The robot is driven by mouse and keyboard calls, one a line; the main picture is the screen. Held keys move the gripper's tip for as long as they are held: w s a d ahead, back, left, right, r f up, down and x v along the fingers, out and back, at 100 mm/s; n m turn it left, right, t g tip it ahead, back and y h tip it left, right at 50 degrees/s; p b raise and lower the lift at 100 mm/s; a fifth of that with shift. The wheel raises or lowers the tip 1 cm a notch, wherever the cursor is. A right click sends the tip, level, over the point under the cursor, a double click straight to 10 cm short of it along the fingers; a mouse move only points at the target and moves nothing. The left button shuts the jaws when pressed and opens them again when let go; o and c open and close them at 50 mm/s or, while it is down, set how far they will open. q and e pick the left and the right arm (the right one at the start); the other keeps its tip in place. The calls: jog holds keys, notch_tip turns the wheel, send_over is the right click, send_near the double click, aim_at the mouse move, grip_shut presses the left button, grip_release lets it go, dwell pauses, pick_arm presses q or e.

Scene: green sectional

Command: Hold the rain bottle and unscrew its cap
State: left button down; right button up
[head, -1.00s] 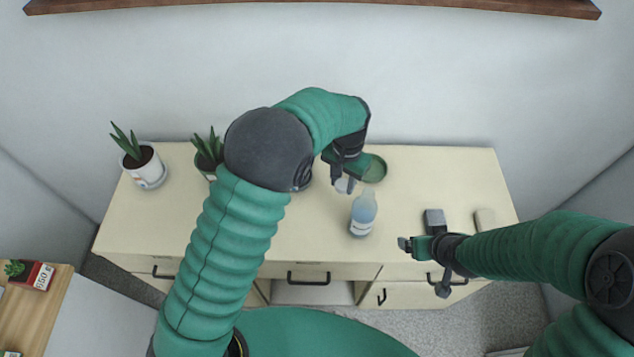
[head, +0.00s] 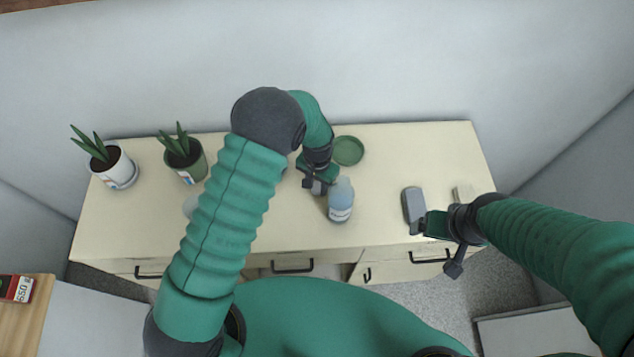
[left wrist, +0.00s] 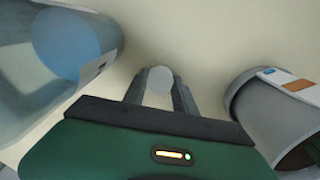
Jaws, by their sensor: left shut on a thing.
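The rain bottle (head: 341,200), pale blue with a white label, stands on the cream cabinet top (head: 260,222). It also shows large at the left of the left wrist view (left wrist: 60,60). My left gripper (head: 314,186) is low, just left of the bottle. In the left wrist view its fingers are closed on a small round whitish cap (left wrist: 160,80), apart from the bottle. My right gripper (head: 424,224) is at the cabinet's front edge, right of the bottle and apart from it; its fingers are too small to read.
A grey block-like object (head: 413,207) is beside my right gripper. A green round dish (head: 348,151) lies behind the bottle. Two potted plants (head: 112,168) (head: 184,160) stand at the left. A grey container (left wrist: 262,95) with a label is at the left wrist view's right.

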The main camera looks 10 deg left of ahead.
pick_arm(q)
jog(key=shift+s+d, duration=0.1)
jog(key=shift+d, duration=0.05)
jog(key=shift+f, duration=0.1)
jog(key=c, duration=1.2)
grip_release()
jog(key=shift+c, duration=0.2)
jog(key=shift+o, duration=1.1)
jog(key=shift+s+d, duration=0.1)
jog(key=shift+a, duration=0.2)
